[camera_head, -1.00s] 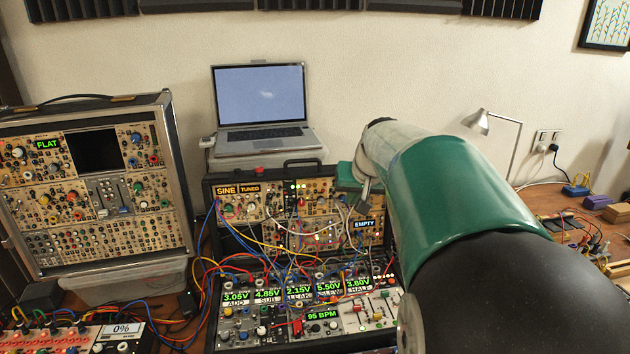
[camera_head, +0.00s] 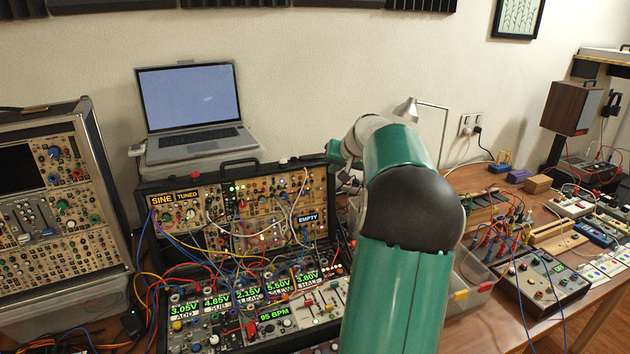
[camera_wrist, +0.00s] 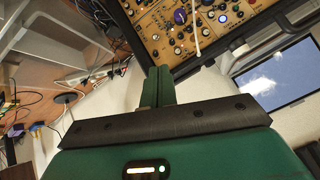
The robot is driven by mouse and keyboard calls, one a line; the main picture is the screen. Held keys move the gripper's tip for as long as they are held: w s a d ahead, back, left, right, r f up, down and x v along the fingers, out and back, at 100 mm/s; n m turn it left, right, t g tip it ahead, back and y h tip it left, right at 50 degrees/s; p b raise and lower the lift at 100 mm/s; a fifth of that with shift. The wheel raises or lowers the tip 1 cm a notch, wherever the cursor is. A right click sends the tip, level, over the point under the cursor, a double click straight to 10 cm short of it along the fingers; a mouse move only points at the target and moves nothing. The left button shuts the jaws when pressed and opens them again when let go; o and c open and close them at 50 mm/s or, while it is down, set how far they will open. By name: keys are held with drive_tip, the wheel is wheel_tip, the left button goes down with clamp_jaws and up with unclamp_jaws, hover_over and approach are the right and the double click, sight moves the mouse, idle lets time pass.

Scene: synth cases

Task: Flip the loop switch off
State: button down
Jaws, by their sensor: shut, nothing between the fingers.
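The open synth case (camera_head: 250,215) stands left of centre in the head view, its upright back panel and sloping front panel full of knobs, sliders, cables and green readouts. I cannot pick out a switch labelled loop at this size. Part of a tan module panel (camera_wrist: 185,25) shows at the top of the wrist view. My gripper's two green fingers (camera_wrist: 158,78) are pressed together with nothing between them, apart from the panel. In the head view my arm ends beside the case's upper right corner; the fingertips cannot be made out there, and my arm covers what lies behind it.
A laptop (camera_head: 190,105) stands behind the case and also shows in the wrist view (camera_wrist: 285,75). A second synth case (camera_head: 60,200) is at the left. A lamp (camera_head: 407,110), a clear bin (camera_head: 470,285) and several small devices occupy the table at right.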

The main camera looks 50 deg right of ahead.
sight(320, 188)
drive_tip(key=x, duration=0.9)
drive_tip(key=shift+d+f, duration=0.3)
drive_tip(key=shift+f, duration=0.05)
drive_tip(key=shift+w, duration=0.1)
idle(0.4)
